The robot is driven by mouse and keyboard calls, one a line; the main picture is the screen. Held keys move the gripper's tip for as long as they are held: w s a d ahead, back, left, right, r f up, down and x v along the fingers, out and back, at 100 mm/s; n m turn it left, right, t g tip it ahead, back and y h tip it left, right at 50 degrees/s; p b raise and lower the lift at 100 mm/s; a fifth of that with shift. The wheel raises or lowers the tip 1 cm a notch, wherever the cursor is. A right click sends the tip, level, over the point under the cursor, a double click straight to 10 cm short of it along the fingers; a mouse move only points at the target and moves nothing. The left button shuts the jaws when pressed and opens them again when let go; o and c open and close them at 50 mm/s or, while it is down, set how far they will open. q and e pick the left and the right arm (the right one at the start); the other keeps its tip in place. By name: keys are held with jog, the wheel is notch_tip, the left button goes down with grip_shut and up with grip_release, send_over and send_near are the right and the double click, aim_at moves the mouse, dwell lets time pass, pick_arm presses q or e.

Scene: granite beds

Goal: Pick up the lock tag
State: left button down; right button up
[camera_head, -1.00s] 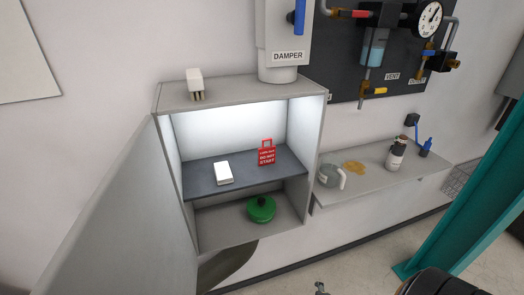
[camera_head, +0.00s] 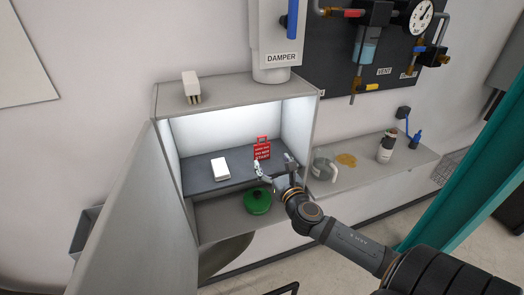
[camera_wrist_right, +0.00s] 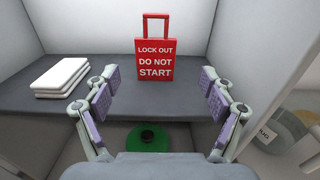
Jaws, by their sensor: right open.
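The red lock tag (camera_head: 262,150) stands upright on the dark middle shelf of the open wall cabinet. In the right wrist view the lock tag (camera_wrist_right: 155,60) reads "LOCK OUT DO NOT START" and has a red loop on top. My right gripper (camera_head: 275,167) is at the cabinet's open front, just in front of the tag. In the right wrist view the right gripper (camera_wrist_right: 157,98) is open and empty, its fingers on either side of the tag's line but short of it. My left gripper is not in view.
A white stack (camera_head: 220,168) lies on the shelf left of the tag. A green lidded thing (camera_head: 257,201) sits on the compartment below. The cabinet door (camera_head: 125,215) stands open at left. A side shelf (camera_head: 350,180) at right bears a clear jug (camera_head: 324,169).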

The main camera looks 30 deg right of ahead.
aim_at(262, 150)
jog(key=x, duration=0.2)
jog(key=shift+w+p, duration=0.3)
jog(key=shift+w, duration=0.05)
jog(key=shift+w+d, duration=0.1)
jog(key=shift+w, duration=0.1)
jog(key=shift+w+d+p, duration=0.1)
jog(key=shift+w+p, duration=0.3)
jog(key=shift+w, duration=0.05)
jog(key=x, duration=0.1)
jog(key=p+x, duration=0.1)
jog(key=x, duration=0.1)
jog(key=shift+w+a+p, duration=0.25)
jog(key=shift+w+p, duration=0.05)
jog(key=shift+w, duration=0.15)
jog(key=shift+w+f, duration=0.25)
jog(key=shift+w, duration=0.05)
jog(key=shift+s+d+r, duration=0.1)
jog(key=shift+s, duration=0.1)
jog(key=c, duration=0.4)
jog(key=shift+w, duration=0.1)
jog(key=c, duration=0.6)
